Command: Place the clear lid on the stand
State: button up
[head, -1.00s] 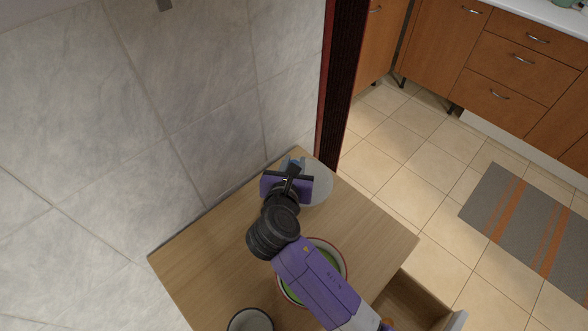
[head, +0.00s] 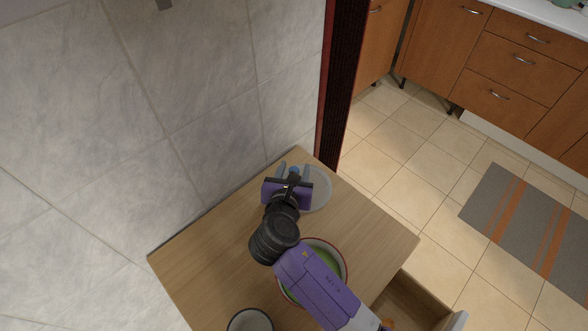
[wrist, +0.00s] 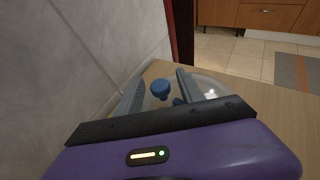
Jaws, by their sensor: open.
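The clear lid (head: 320,190) is a see-through disc at the back corner of the wooden stand (head: 375,222). It appears to lie on the top, partly hidden behind my gripper. It also shows in the wrist view (wrist: 212,88), with a blue knob (wrist: 160,88). My gripper (head: 294,172) is open above the lid. In the wrist view its two grey fingers (wrist: 160,80) stand apart on either side of the knob, with a visible gap.
A red-rimmed bowl with a green inside (head: 335,262) sits under my arm. A dark-rimmed round container (head: 250,321) stands at the front. A drawer (head: 405,300) is open at the right. The tiled wall (head: 215,160) is close on the left. The stand's right side is clear.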

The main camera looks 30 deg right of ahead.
jog(key=shift+r, duration=0.15)
jog(key=v, duration=1.1)
jog(key=shift+s+a+r, duration=0.25)
jog(key=shift+s, duration=0.15)
jog(key=shift+s, duration=0.1)
